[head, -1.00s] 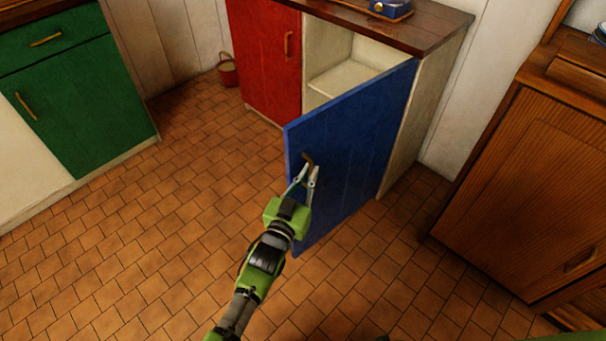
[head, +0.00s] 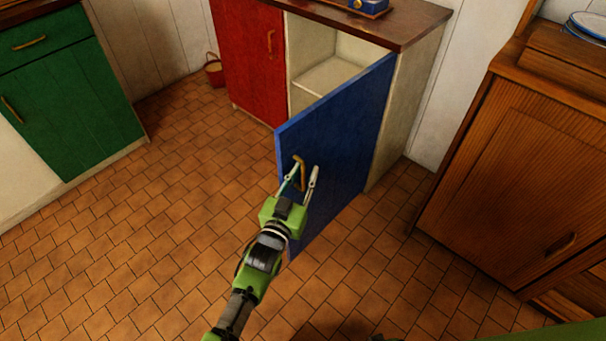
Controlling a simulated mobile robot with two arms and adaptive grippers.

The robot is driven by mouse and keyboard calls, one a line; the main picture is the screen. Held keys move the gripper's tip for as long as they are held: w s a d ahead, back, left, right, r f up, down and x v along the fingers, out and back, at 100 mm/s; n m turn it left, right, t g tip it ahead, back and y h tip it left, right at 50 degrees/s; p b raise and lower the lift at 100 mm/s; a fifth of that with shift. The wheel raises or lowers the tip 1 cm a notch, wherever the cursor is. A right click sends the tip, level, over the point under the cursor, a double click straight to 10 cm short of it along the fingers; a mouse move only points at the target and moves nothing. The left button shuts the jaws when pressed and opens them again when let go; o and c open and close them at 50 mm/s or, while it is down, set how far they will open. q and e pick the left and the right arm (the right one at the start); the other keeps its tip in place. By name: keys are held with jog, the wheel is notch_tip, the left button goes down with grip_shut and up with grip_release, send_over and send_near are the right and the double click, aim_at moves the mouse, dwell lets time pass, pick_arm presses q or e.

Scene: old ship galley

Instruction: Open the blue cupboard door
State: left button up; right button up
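The blue cupboard door (head: 345,150) stands swung well out from the cupboard, showing its front face and brass handle (head: 300,172). The cupboard's pale inside, with a shelf (head: 327,84), shows behind it. My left gripper (head: 304,172) is at the handle with its two fingers spread apart. One finger overlaps the handle's left side and the other is to its right, with a gap. Whether a finger touches the handle I cannot tell. My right gripper is not in view.
A red door (head: 248,60) is shut beside the open compartment. A blue box (head: 368,6) sits on the wooden top (head: 410,25). A wooden cabinet (head: 500,180) stands at right, green cupboards (head: 65,110) at left. The tiled floor (head: 190,220) is clear; a small bucket (head: 214,72) stands behind.

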pick_arm(q)
jog(key=shift+s+a+f, duration=0.1)
jog(key=shift+a, duration=0.1)
jog(key=v, duration=1.1)
jog(key=shift+s, duration=0.4)
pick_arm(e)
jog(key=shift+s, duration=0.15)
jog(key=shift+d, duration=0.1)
